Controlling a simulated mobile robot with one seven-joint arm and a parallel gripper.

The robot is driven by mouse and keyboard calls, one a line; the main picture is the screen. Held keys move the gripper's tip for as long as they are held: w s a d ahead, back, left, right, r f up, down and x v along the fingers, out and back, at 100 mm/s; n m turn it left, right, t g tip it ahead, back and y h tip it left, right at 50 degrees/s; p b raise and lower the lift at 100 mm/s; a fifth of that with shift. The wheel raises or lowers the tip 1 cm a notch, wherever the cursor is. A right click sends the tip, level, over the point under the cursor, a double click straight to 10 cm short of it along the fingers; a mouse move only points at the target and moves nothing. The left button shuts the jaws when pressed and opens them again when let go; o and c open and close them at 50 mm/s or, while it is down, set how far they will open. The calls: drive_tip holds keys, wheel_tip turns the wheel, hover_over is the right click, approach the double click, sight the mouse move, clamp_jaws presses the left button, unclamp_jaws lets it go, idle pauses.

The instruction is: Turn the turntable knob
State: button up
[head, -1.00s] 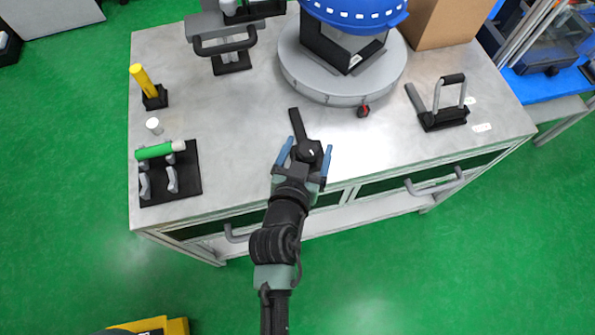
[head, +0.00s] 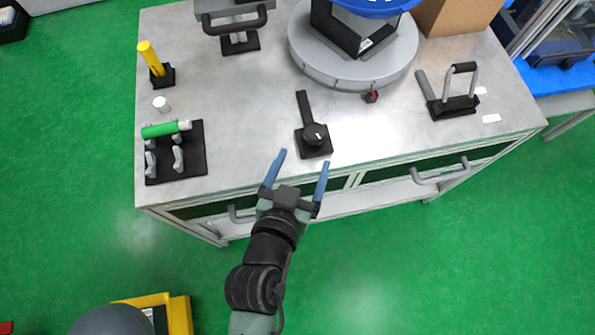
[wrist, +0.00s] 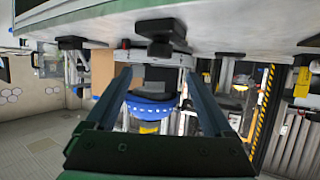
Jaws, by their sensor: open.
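The black knob (head: 314,134) sits on a square black base near the table's front edge, with a white mark on its top. A flat black bar (head: 304,105) lies behind it, toward the turntable. The round grey turntable (head: 345,76) stands farther back and carries a black bracket and a blue part. My gripper (head: 302,162) is open and empty, in front of the knob and apart from it, by the table's front edge. The wrist view looks upside down and shows the black knob (wrist: 160,38) beyond the two spread fingers.
A small red-and-black part (head: 371,96) is at the turntable's front rim. A green cylinder (head: 166,129) lies on a black rack at left; a yellow post (head: 151,58) stands behind it. A grey handle fixture (head: 455,95) is at right. Drawer handles (head: 440,170) stick out below the tabletop.

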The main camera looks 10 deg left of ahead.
drive_tip(key=shift+v, duration=1.35)
drive_tip(key=w+d+r+t, duration=0.25)
drive_tip(key=w+r, duration=0.35)
drive_tip(key=r, duration=0.7)
drive_tip(key=w+d+r+t, duration=0.1)
drive_tip(key=w+r+t, duration=0.45)
drive_tip(key=r, duration=0.85)
drive_tip(key=s+r+t+y+p, duration=0.1)
drive_tip(key=r+p, duration=0.3)
drive_tip(key=r, duration=1)
drive_tip(key=s+r+n+t+p, duration=0.1)
drive_tip(key=s+r+t+p, duration=0.2)
drive_tip(key=r, duration=1.1)
drive_tip(key=s+a+r+n+t+y+p, duration=0.1)
drive_tip(key=r+p, duration=0.4)
drive_tip(key=r, duration=0.9)
drive_tip(key=shift+s+t+y, duration=0.3)
drive_tip(key=shift+s+t, duration=0.3)
drive_tip(key=shift+s, duration=0.2)
